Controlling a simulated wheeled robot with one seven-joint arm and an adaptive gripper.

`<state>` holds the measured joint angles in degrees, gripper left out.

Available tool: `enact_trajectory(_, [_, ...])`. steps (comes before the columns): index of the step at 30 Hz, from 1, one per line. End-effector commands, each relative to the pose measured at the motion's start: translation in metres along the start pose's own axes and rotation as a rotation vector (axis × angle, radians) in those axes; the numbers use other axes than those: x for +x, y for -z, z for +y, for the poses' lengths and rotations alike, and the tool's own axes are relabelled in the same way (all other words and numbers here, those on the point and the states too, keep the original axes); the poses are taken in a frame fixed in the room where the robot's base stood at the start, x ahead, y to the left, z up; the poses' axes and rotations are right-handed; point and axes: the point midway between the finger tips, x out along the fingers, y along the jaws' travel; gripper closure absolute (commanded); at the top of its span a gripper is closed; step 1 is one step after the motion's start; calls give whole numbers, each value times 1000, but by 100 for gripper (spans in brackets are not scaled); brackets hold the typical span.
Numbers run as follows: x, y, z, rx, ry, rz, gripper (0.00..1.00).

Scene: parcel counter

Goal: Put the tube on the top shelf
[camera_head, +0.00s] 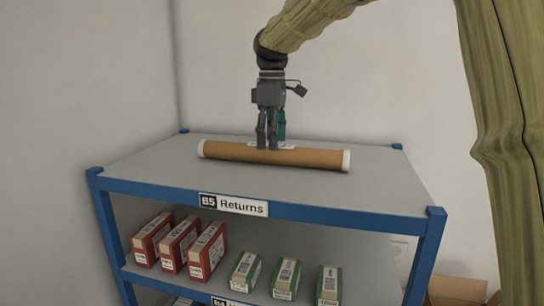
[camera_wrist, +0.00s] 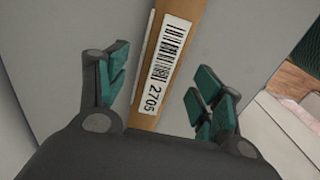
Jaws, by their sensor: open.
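The tube (camera_head: 310,157) is a brown cardboard cylinder with white end caps. It lies on its side across the grey top shelf (camera_head: 370,190) of the blue-framed rack. My gripper (camera_head: 269,146) points down at the tube's middle in the head view. In the wrist view the tube (camera_wrist: 148,105), with a barcode label marked 2705, runs between the two green-padded fingers of my gripper (camera_wrist: 158,95). The fingers are spread, with a gap visible on each side of the tube. Whether the right finger touches the shelf cannot be told.
The rack's front edge carries a "B5 Returns" label (camera_head: 234,205). On the shelf below stand several red-and-tan boxes (camera_head: 207,250) and several green-and-tan boxes (camera_head: 286,279). Walls stand behind and left of the rack. A cardboard box (camera_head: 457,290) is at lower right.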

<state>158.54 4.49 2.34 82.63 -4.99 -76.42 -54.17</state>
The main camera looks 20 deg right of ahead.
Motion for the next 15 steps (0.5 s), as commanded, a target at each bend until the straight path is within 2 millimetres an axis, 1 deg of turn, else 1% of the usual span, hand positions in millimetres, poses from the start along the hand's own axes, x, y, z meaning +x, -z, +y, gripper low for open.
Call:
enact_trajectory(6, [-37,1,1,0,-3,3,33])
enact_trajectory(9, [-52,0,0,0,-1,2,33])
enact_trajectory(12, [-64,0,0,0,0,1,33])
enact_trajectory(15, [-72,0,0,0,0,1,33])
